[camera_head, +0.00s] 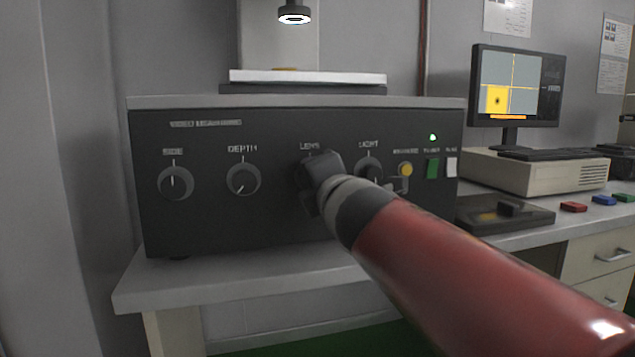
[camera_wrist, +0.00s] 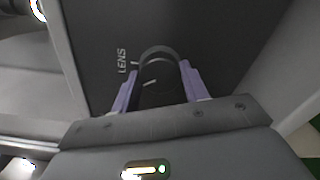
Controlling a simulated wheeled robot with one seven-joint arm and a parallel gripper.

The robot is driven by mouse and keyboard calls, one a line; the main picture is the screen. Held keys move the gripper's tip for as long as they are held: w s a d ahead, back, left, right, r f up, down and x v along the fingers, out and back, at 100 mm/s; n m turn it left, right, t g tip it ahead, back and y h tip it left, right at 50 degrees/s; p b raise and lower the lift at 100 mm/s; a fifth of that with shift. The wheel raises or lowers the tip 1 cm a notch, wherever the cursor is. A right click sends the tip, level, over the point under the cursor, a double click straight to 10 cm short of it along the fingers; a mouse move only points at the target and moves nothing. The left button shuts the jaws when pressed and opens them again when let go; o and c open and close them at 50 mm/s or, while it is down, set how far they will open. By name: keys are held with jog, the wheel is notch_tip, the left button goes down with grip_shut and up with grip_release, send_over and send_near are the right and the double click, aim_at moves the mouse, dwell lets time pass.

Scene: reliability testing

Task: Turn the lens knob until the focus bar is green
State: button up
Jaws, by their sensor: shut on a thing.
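The lens knob (camera_wrist: 158,68) is a dark round knob below the LENS label on the black front panel. In the wrist view it sits between the two purple fingers of my gripper (camera_wrist: 157,88), which is shut on it. A pale mark shows on the knob and another on the panel beside it. In the head view my gripper (camera_head: 314,182) hides the knob. The monitor (camera_head: 512,85) at right shows a yellow and grey picture. A short orange bar (camera_head: 508,117) lies below it, likely the focus bar; it is not green.
The side knob (camera_head: 175,184) and depth knob (camera_head: 243,180) are left of my gripper. The light knob (camera_head: 369,171), a yellow button (camera_head: 405,169), a green switch (camera_head: 432,168) and a white switch (camera_head: 451,167) are at right. A stage (camera_head: 306,78) stands above the box.

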jog(key=shift+f+n, duration=0.1)
jog(key=shift+n, duration=0.5)
jog(key=shift+a+n, duration=0.1)
jog(key=shift+n, duration=0.2)
jog(key=o, duration=1)
jog(key=p+v, duration=0.1)
jog(key=v, duration=0.6)
jog(key=shift+s+p, duration=0.35)
jog(key=shift+s, duration=0.05)
